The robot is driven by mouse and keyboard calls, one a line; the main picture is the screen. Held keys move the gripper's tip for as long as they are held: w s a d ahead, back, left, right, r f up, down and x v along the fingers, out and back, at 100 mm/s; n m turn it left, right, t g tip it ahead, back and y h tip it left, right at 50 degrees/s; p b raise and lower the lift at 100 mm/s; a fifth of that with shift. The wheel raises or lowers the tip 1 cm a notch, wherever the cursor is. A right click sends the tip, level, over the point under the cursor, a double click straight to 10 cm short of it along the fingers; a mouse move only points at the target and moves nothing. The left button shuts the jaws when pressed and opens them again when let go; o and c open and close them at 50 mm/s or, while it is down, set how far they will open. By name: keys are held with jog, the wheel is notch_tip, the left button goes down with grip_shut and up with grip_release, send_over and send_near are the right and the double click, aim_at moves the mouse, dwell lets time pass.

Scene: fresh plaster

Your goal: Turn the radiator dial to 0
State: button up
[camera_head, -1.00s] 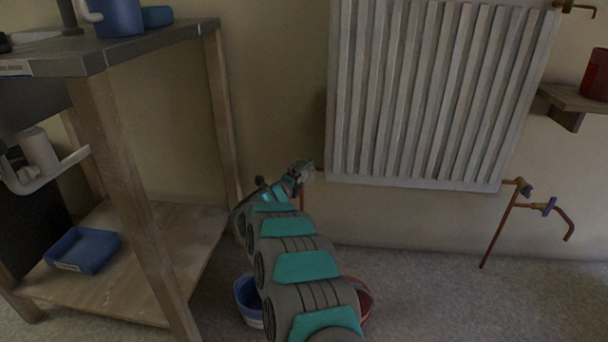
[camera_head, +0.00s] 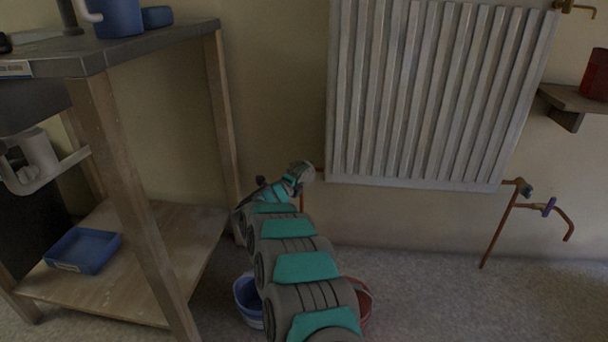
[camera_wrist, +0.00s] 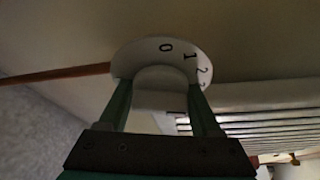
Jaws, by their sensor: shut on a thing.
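My gripper (camera_wrist: 160,88) is shut on the dial's raised white knob, one finger on each side. In the head view my gripper (camera_head: 302,172) is at the radiator's lower left corner, and the dial there is mostly hidden. The white ribbed radiator (camera_head: 425,95) hangs on the wall.
A wooden shelf unit (camera_head: 130,180) stands left of my arm. A blue bucket (camera_head: 245,297) and a red bucket (camera_head: 362,300) are on the floor beside my arm. Copper pipes (camera_head: 500,228) run below the radiator's right end.

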jog(key=shift+c, duration=1)
jog(key=n, duration=0.2)
jog(key=n+t+p, duration=0.1)
jog(key=n, duration=0.1)
jog(key=shift+r+t+h, duration=0.15)
jog(key=shift+t+h, duration=0.15)
jog(key=shift+h, duration=0.1)
jog(key=n, duration=0.1)
jog(key=n+t+p, duration=0.1)
jog(key=n, duration=0.3)
jog(key=shift+r+t, duration=0.3)
jog(key=shift+t, duration=0.1)
jog(key=n, duration=0.2)
jog(key=n+t+y+p, duration=0.1)
jog(key=n, duration=0.1)
jog(key=n+t+y+p, duration=0.1)
jog(key=n, duration=0.1)
jog(key=shift+a+r+n, duration=0.1)
jog(key=shift+a+n, duration=0.15)
jog(key=shift+n, duration=0.15)
jog(key=shift+a+r+n+t+y+p, duration=0.1)
jog(key=shift+n+t+y+p, duration=0.35)
jog(key=shift+n, duration=0.75)
jog(key=shift+a+r+n+t+y+p, duration=0.1)
jog(key=shift+n+t+y, duration=0.15)
jog(key=shift+n+y, duration=0.75)
jog(key=shift+n+h, duration=0.25)
jog(key=shift+n, duration=0.15)
